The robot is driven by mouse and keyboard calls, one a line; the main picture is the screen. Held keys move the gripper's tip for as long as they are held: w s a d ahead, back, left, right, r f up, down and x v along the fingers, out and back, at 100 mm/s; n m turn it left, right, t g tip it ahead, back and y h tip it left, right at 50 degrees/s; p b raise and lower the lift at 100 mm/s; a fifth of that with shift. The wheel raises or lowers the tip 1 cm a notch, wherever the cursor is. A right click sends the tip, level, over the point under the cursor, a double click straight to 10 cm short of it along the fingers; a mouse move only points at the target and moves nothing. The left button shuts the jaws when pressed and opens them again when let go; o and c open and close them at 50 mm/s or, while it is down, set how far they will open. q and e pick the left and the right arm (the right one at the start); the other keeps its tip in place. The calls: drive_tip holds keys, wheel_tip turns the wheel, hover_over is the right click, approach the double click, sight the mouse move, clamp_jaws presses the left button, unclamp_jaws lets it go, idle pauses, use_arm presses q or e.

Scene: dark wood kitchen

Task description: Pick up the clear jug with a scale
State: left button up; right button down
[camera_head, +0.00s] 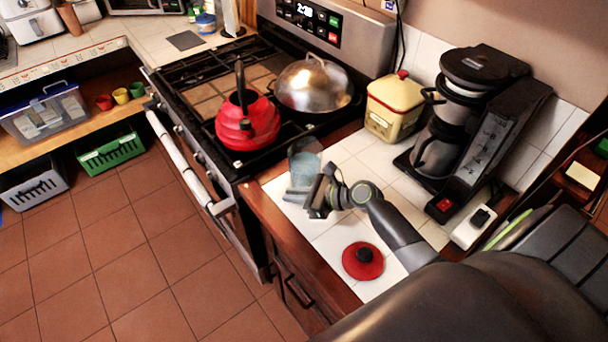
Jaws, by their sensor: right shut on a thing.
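The clear jug (304,162) stands on the white tiled counter, just right of the stove. It is see-through with a bluish tint, and its lower right part is hidden by my gripper. My right gripper (309,190) is at the jug's near side, low by the counter, and is shut on it. The fingertips are small and partly hidden, and the scale cannot be read. My left gripper is not in view.
A red lid (363,262) lies on the counter in front of my right arm. A red kettle (247,122) and a domed pan lid (313,84) are on the stove. A yellow canister (394,105) and a coffee maker (470,125) stand behind.

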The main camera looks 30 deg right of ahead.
sight(294, 178)
drive_tip(key=shift+r, duration=0.15)
drive_tip(key=shift+r+p, duration=0.3)
drive_tip(key=shift+r, duration=4.45)
wheel_tip(294, 178, up, 2)
drive_tip(key=p, duration=0.2)
drive_tip(key=shift+r+p, duration=0.1)
drive_tip(key=shift+p, duration=0.2)
wheel_tip(294, 178, up, 4)
drive_tip(key=p, duration=0.6)
drive_tip(key=shift+r, duration=0.15)
